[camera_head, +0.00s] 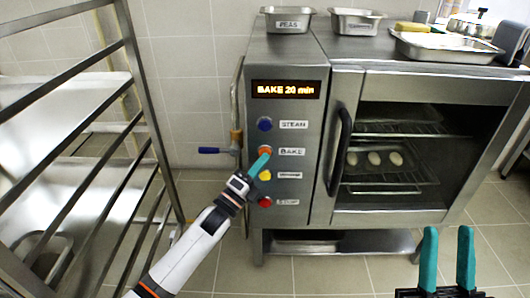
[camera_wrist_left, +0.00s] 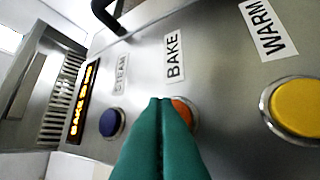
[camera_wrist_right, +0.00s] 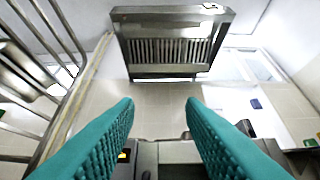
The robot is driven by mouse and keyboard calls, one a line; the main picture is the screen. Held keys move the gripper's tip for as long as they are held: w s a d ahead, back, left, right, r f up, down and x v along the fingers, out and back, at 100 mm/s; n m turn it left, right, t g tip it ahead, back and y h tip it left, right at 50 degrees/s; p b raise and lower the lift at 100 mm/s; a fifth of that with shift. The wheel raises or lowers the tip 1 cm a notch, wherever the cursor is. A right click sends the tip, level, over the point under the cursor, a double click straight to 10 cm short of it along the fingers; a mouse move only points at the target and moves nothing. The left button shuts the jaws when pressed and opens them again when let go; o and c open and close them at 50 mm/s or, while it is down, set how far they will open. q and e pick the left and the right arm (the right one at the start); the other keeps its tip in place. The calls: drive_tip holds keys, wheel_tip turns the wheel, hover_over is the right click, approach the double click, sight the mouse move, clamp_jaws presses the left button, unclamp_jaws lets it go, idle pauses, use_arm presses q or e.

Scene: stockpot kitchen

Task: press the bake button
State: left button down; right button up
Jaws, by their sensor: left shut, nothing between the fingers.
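The orange bake button (camera_head: 265,151) is on the oven's control panel, beside the BAKE label (camera_head: 292,152). My left gripper (camera_head: 261,161) is shut and empty, its teal fingertips at the bake button. In the left wrist view the shut fingertips (camera_wrist_left: 160,102) cover part of the orange button (camera_wrist_left: 185,112); whether they touch it I cannot tell. The display (camera_head: 286,89) reads "BAKE 20 min". My right gripper (camera_head: 448,232) is open and empty at the lower right, away from the panel; its two spread fingers also show in the right wrist view (camera_wrist_right: 160,110).
The blue steam button (camera_head: 264,124) is above, the yellow button (camera_head: 265,175) and red stop button (camera_head: 265,202) below. The oven door handle (camera_head: 341,150) juts out to the right. A metal rack (camera_head: 150,95) stands at the left. Food lies on a tray behind the door glass.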

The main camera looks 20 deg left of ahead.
use_arm(q)
drive_tip(key=shift+s+d, duration=0.15)
drive_tip(key=shift+s, duration=0.3)
use_arm(e)
drive_tip(key=shift+w+a+f+g+h, duration=0.1)
drive_tip(key=shift+w+f+g+h, duration=0.45)
drive_tip(key=shift+w+g, duration=0.2)
